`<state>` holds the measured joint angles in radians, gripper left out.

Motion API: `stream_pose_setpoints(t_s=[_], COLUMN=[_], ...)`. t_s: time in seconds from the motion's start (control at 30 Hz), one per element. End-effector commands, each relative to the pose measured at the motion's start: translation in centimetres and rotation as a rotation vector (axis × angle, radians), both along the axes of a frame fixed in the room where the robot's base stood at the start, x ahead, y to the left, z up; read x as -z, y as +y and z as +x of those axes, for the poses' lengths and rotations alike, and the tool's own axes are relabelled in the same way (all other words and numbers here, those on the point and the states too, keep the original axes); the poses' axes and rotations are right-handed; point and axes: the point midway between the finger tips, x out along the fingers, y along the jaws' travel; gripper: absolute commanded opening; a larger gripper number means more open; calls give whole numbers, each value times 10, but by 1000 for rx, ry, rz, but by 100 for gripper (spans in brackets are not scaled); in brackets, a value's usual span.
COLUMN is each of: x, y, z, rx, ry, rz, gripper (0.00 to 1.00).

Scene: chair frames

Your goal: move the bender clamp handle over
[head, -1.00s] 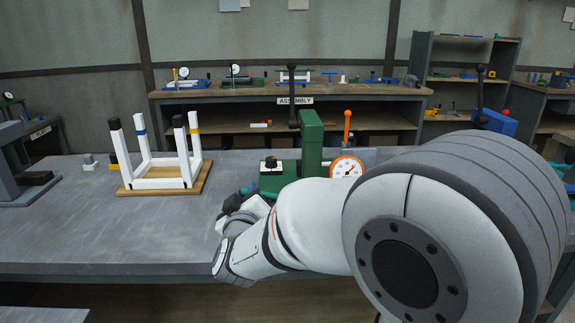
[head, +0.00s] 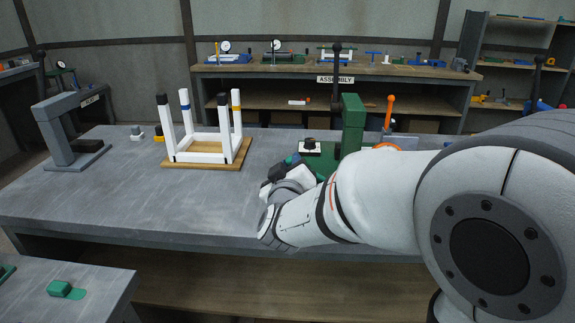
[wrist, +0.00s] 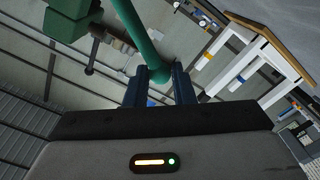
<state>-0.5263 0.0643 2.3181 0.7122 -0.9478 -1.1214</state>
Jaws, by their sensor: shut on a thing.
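The green bender (head: 351,125) stands on the grey bench, right of centre in the head view, with a tall black-knobbed lever and an orange-knobbed lever (head: 389,112). Its lower part and gauge are mostly hidden behind my arm. In the wrist view, a green rod, seemingly the clamp handle (wrist: 142,45), runs down between the two blue fingers of my gripper (wrist: 160,85). The gripper is shut on this rod near its end. In the head view my gripper (head: 284,172) is at the bender's left front, partly hidden by my wrist.
A white frame with black, blue and yellow leg ends (head: 204,142) stands on a wooden board left of the gripper. A grey press-like fixture (head: 64,135) is at the far left. The bench (head: 150,205) is clear in front. A lower table with a green block (head: 60,288) is front left.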

Motion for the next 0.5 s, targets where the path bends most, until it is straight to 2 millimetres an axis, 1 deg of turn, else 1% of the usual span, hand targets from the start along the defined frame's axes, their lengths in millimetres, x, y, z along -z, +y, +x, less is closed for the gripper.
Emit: stream_pose_setpoints(t_s=[0.33,0.5], x=[-19,-24], y=[-17,-22], z=[0,-1], rx=[6,5], ry=[0,0], rz=[0,0], gripper=[10,10])
